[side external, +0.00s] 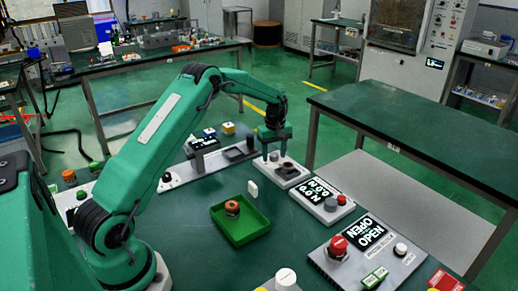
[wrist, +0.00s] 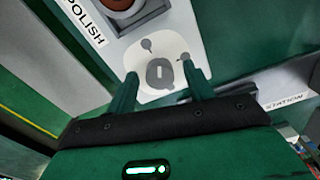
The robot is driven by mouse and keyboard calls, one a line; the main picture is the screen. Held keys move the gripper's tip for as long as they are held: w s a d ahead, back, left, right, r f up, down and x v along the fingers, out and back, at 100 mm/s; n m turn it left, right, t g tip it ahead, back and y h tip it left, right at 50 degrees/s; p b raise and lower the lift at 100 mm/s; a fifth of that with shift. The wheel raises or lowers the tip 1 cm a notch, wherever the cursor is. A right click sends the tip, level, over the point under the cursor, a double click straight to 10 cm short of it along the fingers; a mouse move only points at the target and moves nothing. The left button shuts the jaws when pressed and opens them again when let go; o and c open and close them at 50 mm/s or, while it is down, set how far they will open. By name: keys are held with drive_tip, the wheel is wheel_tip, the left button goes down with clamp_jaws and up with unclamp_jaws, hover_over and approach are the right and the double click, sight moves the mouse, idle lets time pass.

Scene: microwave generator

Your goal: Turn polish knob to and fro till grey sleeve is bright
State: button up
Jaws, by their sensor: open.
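The polish station is a white panel (wrist: 185,30) with a "POLISH" label (wrist: 85,22). Its round grey knob (wrist: 160,73), with a pale mark on it, sits on a white plate with small grey symbols. My gripper (wrist: 160,70) is open, one finger on each side of the knob, with gaps visible. I cannot make out a grey sleeve's finish there.
A green tray (side external: 256,229) holding an orange-brown part (side external: 232,208) stands in front. To the right are a panel with a grey and a red button (side external: 341,200), and a box with a red knob (side external: 338,245).

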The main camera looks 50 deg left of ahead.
drive_tip(key=c, duration=1)
drive_tip(key=shift+o, duration=0.2)
drive_tip(key=shift+m, duration=0.4)
drive_tip(key=m, duration=0.6)
drive_tip(key=shift+r, duration=0.1)
drive_tip(key=m, duration=0.6)
drive_tip(key=o, duration=1)
drive_tip(key=shift+c, duration=0.2)
